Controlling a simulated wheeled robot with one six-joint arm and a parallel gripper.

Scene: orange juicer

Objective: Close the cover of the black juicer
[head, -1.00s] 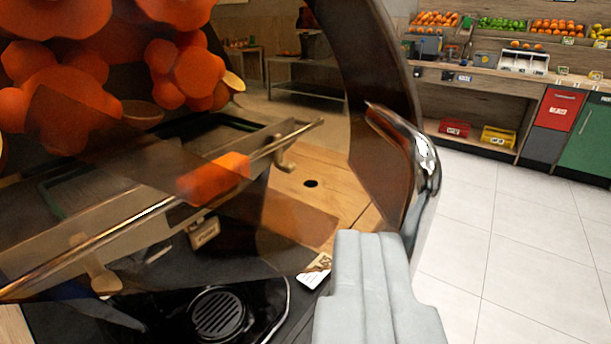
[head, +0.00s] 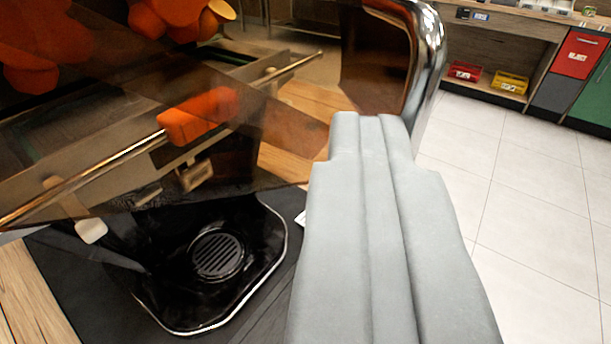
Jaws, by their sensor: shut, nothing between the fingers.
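The black juicer fills the left of the head view, with a round drain grate (head: 217,255) in its glossy black base. Its cover (head: 110,130) is a tinted see-through panel across the upper left, with orange parts behind it. A chrome handle (head: 432,60) curves along the cover's right edge. My gripper (head: 372,116) is shut and empty. Its tip is just below and in front of the handle's lower part; I cannot tell whether it touches. It hides some of the cover's lower right edge.
A wooden counter (head: 20,300) shows at the lower left. Pale floor tiles (head: 530,220) lie open to the right. Red and green cabinets (head: 574,58) and a shelf with a red crate (head: 464,70) and a yellow crate (head: 509,82) stand at the back right.

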